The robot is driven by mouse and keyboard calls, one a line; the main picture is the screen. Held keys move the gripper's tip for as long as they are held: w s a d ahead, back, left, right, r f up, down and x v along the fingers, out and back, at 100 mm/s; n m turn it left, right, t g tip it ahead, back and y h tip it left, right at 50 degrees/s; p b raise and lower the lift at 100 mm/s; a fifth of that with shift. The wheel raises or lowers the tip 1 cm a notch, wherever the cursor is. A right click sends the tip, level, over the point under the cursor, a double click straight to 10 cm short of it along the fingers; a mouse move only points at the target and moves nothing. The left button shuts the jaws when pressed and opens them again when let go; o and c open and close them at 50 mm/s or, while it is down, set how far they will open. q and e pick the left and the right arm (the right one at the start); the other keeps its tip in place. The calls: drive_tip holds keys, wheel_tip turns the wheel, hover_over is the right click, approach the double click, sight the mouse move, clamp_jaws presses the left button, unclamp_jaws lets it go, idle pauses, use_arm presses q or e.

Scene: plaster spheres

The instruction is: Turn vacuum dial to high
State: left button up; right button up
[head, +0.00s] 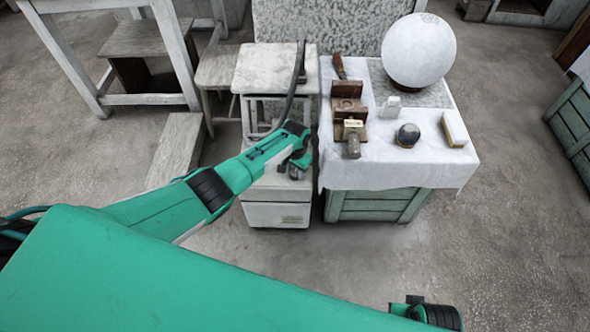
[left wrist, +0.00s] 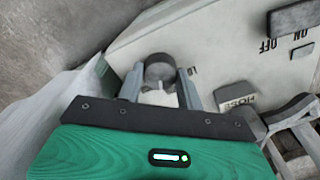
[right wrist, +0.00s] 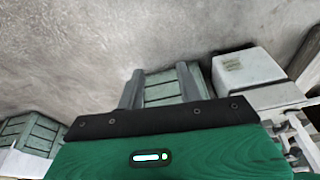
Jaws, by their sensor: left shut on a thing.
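The vacuum (head: 277,213) is a pale box unit on the floor, left of the cloth-covered table. In the left wrist view its pale panel (left wrist: 215,45) carries a round dark grey dial (left wrist: 160,69). My left gripper (head: 297,168) is at the panel, its two fingers on either side of the dial and shut on it. The lettering beside the dial is mostly hidden by a finger, so I cannot read the setting. The dial is hidden in the head view. My right gripper (right wrist: 160,70) is open and empty, with its fingers apart, above the floor.
The panel also has a HOSE label (left wrist: 236,95) and a dark ON/OFF switch (left wrist: 293,17). A dark hose (head: 291,90) rises behind my left gripper. The table (head: 340,178) holds a plaster sphere (head: 418,50) and tools.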

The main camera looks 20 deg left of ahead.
use_arm(q)
drive_tip(key=m, duration=0.4)
drive_tip(key=shift+s+m, duration=0.15)
drive_tip(key=shift+m, duration=1.65)
use_arm(e)
drive_tip(key=shift+w+r, duration=0.15)
drive_tip(key=shift+r, duration=0.25)
use_arm(q)
drive_tip(key=o, duration=1)
